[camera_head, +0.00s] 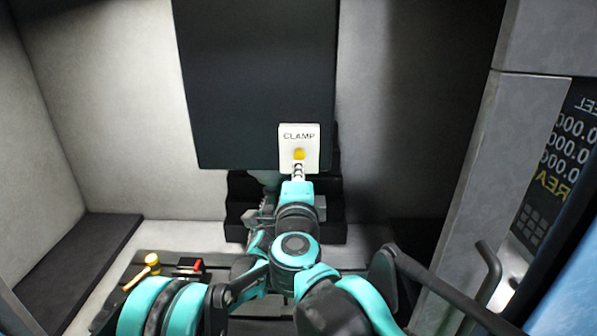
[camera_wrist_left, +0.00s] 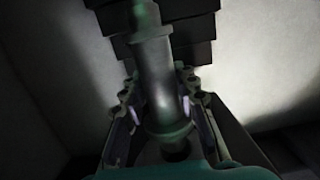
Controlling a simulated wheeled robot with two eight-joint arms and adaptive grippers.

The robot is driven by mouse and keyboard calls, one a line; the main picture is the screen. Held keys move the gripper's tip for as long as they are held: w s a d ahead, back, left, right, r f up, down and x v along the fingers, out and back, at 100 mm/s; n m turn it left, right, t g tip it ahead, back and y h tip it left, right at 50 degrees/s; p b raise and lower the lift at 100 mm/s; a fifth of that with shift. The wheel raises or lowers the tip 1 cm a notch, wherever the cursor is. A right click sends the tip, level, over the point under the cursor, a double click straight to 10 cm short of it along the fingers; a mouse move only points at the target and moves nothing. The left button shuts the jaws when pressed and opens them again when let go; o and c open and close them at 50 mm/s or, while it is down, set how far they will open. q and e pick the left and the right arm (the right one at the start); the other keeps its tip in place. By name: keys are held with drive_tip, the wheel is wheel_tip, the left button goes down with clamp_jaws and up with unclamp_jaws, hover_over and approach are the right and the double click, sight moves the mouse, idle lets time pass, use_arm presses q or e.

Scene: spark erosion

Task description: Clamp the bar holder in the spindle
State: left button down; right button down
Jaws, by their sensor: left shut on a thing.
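The bar holder (camera_wrist_left: 158,75) is a grey metal cylinder with a collar, upright between the fingers of my left gripper (camera_wrist_left: 160,98). The left gripper is shut on it. In the head view my left gripper (camera_head: 263,212) is below the dark spindle head (camera_head: 250,80), mostly hidden by my right arm. The holder's upper end runs up out of the wrist view, so its seating in the spindle cannot be told. A white CLAMP panel (camera_head: 312,137) with a yellow button (camera_head: 299,154) is on the head's lower front. My right gripper (camera_head: 298,169) looks shut, its tips at the button; contact is unclear.
A dark stepped cover (camera_head: 330,210) stands behind the grippers. At lower left, a yellow-headed tool (camera_head: 152,260) and a red and black item (camera_head: 188,265) lie on the table. A control screen (camera_head: 560,150) and a door handle (camera_head: 489,270) are at the right.

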sight(271, 196)
use_arm(q)
drive_tip(key=shift+r, duration=2)
idle(1.6)
use_arm(e)
drive_tip(key=shift+w, duration=0.2)
use_arm(q)
drive_tip(key=shift+w, duration=0.1)
use_arm(e)
drive_tip(key=shift+w, duration=1.15)
drive_tip(key=shift+w, duration=0.55)
idle(0.5)
drive_tip(key=shift+s, duration=3)
use_arm(q)
drive_tip(key=c, duration=1.1)
unclamp_jaws()
use_arm(e)
drive_tip(key=shift+s+r, duration=0.1)
drive_tip(key=shift+s, duration=0.05)
